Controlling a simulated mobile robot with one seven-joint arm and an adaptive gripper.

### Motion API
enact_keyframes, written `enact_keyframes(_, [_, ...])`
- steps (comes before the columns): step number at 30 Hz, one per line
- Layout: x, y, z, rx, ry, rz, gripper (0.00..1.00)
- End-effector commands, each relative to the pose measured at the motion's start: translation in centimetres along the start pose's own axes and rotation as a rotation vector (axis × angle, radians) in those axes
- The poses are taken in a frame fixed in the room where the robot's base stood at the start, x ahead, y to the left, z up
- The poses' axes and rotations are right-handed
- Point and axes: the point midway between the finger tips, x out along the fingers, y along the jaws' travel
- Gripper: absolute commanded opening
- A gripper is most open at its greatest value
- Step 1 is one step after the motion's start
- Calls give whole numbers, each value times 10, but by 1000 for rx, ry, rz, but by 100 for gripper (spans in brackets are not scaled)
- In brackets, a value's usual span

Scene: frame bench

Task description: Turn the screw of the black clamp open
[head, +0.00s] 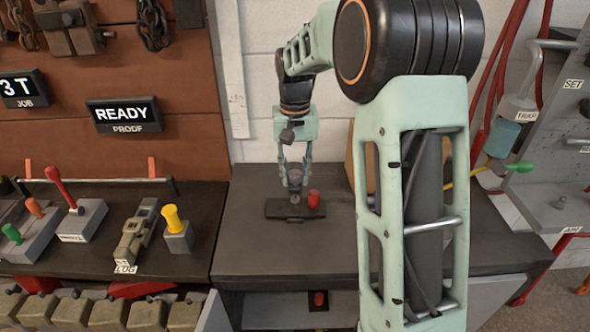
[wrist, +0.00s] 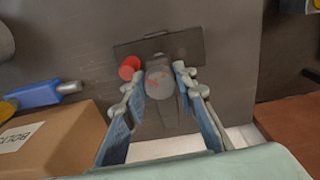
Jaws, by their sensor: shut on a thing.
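The black clamp (head: 280,209) is a dark, flat-based piece on the bench top in the head view; its plate also shows in the wrist view (wrist: 192,46). A grey rounded screw head (wrist: 158,82) with a small red mark stands up from it. My gripper (head: 295,180) points down over the clamp. In the wrist view its two fingertips (wrist: 161,74) sit on either side of the screw head and are shut on it. The screw's lower part is hidden. A red knob (head: 313,198) stands close to the right of the gripper in the head view.
A cardboard box (wrist: 50,142) and a blue-handled tool (wrist: 35,97) lie left in the wrist view. On the left bench are a yellow-handled block (head: 178,238), a clamp marked LUG (head: 136,236) and red and green levers. The bench left of the black clamp is clear.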

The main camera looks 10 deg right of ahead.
Motion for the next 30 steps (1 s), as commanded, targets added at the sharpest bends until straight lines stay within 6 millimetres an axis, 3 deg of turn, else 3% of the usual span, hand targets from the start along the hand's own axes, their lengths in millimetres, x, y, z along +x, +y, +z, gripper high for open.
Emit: enact_keyframes(30, [-2, 0, 0, -966, 0, 0, 2])
